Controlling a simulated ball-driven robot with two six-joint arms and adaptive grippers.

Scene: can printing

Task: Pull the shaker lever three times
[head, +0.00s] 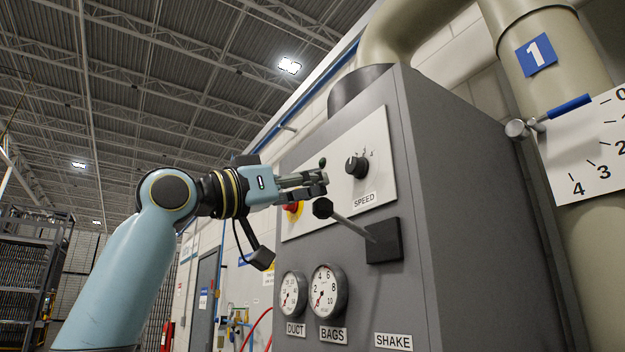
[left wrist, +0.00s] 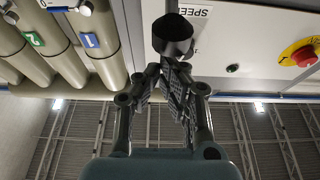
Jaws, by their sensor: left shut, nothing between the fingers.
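The shaker lever (head: 350,222) sticks out from a dark block on the grey cabinet's front, above the SHAKE label (head: 393,341). Its black knob (head: 322,208) points left and toward me. My left gripper (head: 318,183) is shut and empty, close to the knob and just above it in the head view. In the left wrist view the knob (left wrist: 173,35) is right beyond the closed fingertips (left wrist: 175,68); I cannot tell whether they touch. My right gripper is in neither view.
A white panel with a SPEED dial (head: 356,166) and a red button (head: 292,207) is behind the gripper. Two gauges (head: 328,290) sit below the lever. A pipe with a blue-handled valve (head: 568,107) and a scale plate stands at right.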

